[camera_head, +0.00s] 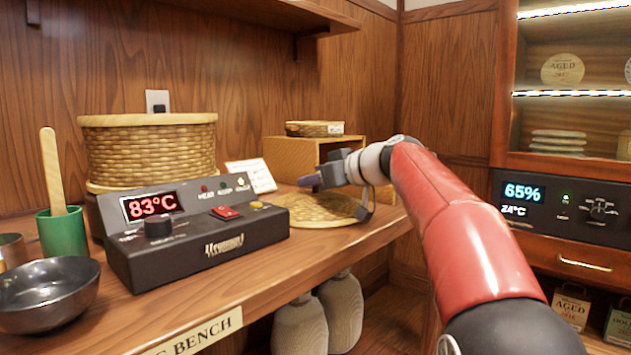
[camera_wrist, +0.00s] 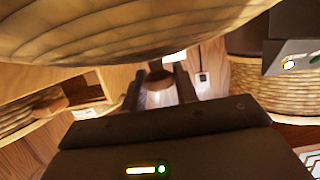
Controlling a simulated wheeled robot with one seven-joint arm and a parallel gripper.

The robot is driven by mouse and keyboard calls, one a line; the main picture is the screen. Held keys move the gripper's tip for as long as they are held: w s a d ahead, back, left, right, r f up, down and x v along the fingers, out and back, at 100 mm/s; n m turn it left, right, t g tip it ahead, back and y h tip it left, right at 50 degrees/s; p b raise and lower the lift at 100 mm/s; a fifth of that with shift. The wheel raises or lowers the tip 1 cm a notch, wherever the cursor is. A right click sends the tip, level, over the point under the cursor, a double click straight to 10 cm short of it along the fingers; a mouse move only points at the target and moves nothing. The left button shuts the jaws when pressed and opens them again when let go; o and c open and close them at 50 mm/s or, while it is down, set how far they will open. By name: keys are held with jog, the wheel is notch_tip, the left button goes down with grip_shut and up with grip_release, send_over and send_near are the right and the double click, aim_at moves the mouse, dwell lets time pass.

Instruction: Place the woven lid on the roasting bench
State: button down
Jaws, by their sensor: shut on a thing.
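The woven lid (camera_head: 315,212) is a pale, round, flat disc low over the roasting bench (camera_head: 240,290), behind and right of the black control box. It looks level; I cannot tell whether its underside touches the bench top. My gripper (camera_head: 318,180) is over the lid and is shut. In the wrist view, the lid (camera_wrist: 120,30) fills the top of the picture, very close. The gripper's dark fingers (camera_wrist: 160,90) point away below it, with a brownish piece between them. The grip point on the lid is mostly hidden.
The control box (camera_head: 200,232), reading 83°C, stands in front of a tall woven basket (camera_head: 150,152). A wooden box (camera_head: 295,155) with a small woven tray (camera_head: 314,129) is behind the lid. A green cup (camera_head: 62,232) and dark bowl (camera_head: 48,300) are at left.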

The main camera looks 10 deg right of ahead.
jog(key=c, duration=1.1)
grip_release()
jog(key=shift+r, duration=0.15)
jog(key=v, duration=1.2)
